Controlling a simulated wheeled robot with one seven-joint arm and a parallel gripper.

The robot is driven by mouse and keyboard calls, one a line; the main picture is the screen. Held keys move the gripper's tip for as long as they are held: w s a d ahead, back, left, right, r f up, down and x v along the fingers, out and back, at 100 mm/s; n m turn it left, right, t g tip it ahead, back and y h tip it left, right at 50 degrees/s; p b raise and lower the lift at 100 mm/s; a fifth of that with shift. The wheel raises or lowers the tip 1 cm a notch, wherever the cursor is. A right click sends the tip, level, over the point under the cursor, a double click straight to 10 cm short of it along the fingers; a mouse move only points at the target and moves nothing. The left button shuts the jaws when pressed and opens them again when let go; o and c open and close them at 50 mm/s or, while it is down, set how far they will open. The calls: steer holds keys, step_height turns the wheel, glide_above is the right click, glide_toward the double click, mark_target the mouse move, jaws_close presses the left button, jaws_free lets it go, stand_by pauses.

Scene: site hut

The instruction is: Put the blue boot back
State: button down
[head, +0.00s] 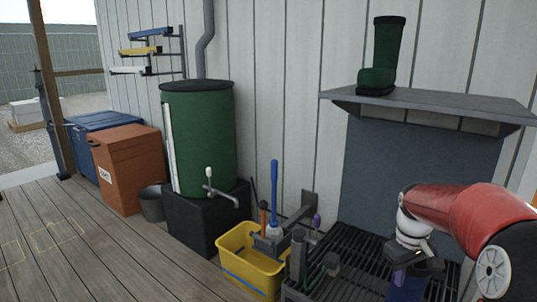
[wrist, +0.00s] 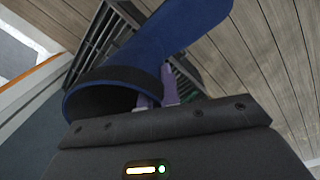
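The blue boot (head: 412,284) is at the lower right of the head view, under my gripper (head: 400,273). In the wrist view the blue boot (wrist: 190,35) fills the upper middle, with its dark open top towards the camera and its foot pointing to the upper right. My gripper's purple fingers (wrist: 158,90) are closed on the boot's rim, one on each side of the wall. The boot hangs over or in front of the black grate; I cannot tell whether it touches it. A green boot (head: 384,60) stands upright on the grey shelf (head: 440,100) on the wall.
The black slatted grate (head: 345,262) lies below the shelf, with brushes at its left side. A yellow bucket (head: 250,262) stands left of it. A green barrel (head: 200,135) with a tap stands on a black block. The wooden floor (head: 90,250) at the left is clear.

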steer(key=w+a+f+m, duration=0.2)
steer(key=a+f, duration=0.6)
steer(key=w+a+f+m, duration=0.1)
steer(key=w+a+f, duration=0.1)
steer(key=a+f, duration=0.6)
steer(key=shift+w+a+f+m, duration=0.15)
steer(key=shift+w+f+m, duration=0.2)
steer(key=shift+f, duration=0.3)
steer(key=s+f, duration=0.4)
steer(key=f, duration=0.1)
steer(key=shift+s+f, duration=0.3)
